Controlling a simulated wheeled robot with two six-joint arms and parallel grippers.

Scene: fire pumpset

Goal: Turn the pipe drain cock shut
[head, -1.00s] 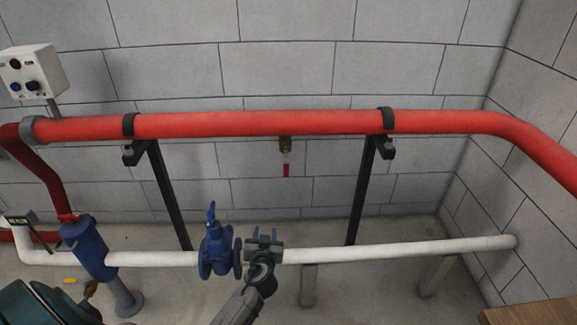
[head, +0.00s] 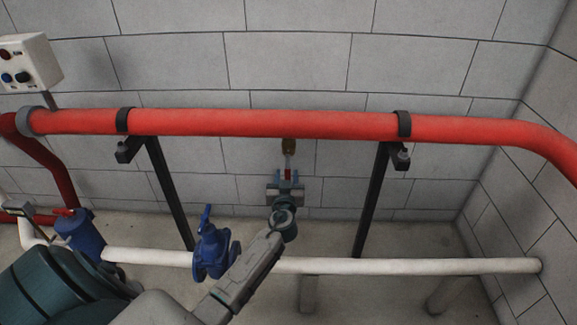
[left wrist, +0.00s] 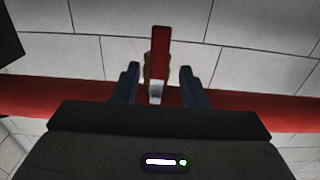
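The pipe drain cock (head: 289,146) is a small brass valve under the red pipe, with a red lever (head: 288,174) hanging straight down. My left gripper (head: 287,180) is just below the valve, and its two fingers stand on either side of the lever's lower part in the head view. In the left wrist view the red lever (left wrist: 161,48) shows between the two open fingers (left wrist: 157,85), with gaps on both sides. Part of the brass body (left wrist: 147,72) shows behind the lever. My right gripper is not in view.
The red pipe (head: 220,122) runs across on dark brackets. Below are a white pipe (head: 400,266), a blue valve (head: 212,250) and a blue strainer (head: 80,235). A control box (head: 28,62) is at upper left. The wall behind is bare.

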